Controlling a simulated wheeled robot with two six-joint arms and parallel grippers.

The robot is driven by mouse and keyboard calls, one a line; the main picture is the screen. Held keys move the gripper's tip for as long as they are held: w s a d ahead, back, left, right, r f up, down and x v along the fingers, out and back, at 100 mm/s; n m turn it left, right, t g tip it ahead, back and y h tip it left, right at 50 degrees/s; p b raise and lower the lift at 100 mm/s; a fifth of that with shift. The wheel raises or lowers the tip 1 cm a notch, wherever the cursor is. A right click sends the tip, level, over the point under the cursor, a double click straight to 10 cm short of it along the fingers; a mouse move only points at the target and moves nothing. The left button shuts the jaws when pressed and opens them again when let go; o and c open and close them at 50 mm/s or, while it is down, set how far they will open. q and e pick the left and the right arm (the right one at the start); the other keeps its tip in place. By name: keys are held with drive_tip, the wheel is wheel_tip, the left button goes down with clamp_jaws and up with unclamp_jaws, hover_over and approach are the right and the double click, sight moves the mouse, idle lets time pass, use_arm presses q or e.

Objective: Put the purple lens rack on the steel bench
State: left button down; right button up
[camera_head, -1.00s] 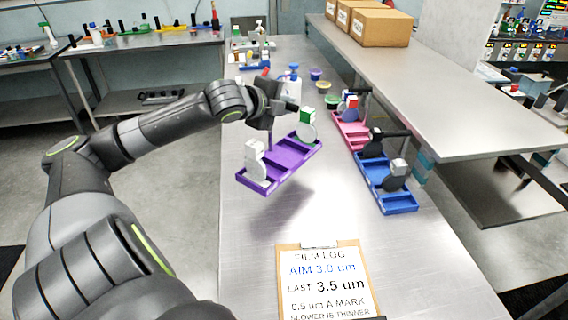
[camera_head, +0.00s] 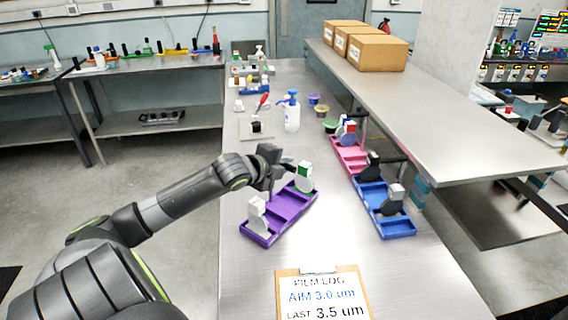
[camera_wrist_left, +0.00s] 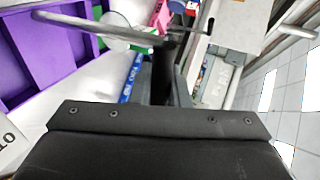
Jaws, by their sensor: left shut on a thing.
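The purple lens rack (camera_head: 274,220) is a long tray with a white-topped lens piece at its near end and a green-topped one at its far end. It is at or just above the steel bench (camera_head: 245,285); I cannot tell if it touches. My left gripper (camera_head: 272,178) is at the rack's far left side, shut on what looks like the rack's handle, partly hidden by the wrist. In the left wrist view the purple rack (camera_wrist_left: 45,50) fills the upper left, with a round lens beside the fingers. My right gripper is not in view.
A blue rack (camera_head: 385,215) and a pink rack (camera_head: 349,155) stand to the right of the purple one. A clipboard (camera_head: 322,290) lies at the front. A raised shelf with boxes (camera_head: 378,52) runs along the right.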

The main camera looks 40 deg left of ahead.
use_arm(q)
drive_tip(key=c, duration=1.4)
unclamp_jaws()
drive_tip(key=shift+s, duration=0.1)
drive_tip(key=shift+s+r, duration=0.25)
drive_tip(key=shift+s, duration=0.35)
drive_tip(key=p+v, duration=0.5)
drive_tip(key=v, duration=0.5)
drive_tip(key=shift+s+r, duration=0.2)
drive_tip(key=shift+s, duration=0.05)
